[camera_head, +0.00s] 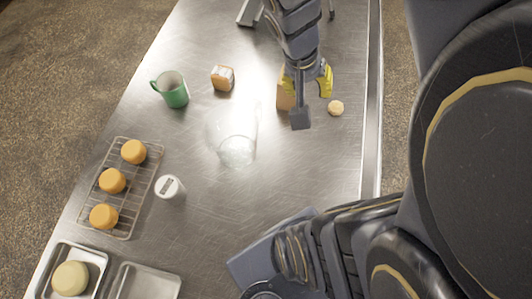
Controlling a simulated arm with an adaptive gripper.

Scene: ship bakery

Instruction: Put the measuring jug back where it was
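The clear measuring jug (233,138) stands on the steel table near the middle of the view. It is transparent, so its outline and handle are hard to make out. My gripper (308,92), with yellow parts on its sides, is above the table to the upper right of the jug and apart from it. A dark grey flat piece shows at its lower end; I cannot tell whether that is a finger. Whether the fingers are open or shut is not clear.
A brown block (284,94) is partly hidden by my gripper. A small round biscuit (336,108), a green mug (174,91), an orange-brown block (222,78) and a white shaker (169,188) stand around. A wire rack (126,217) holds orange buns; metal trays (146,281) are at lower left. The right-centre table is clear.

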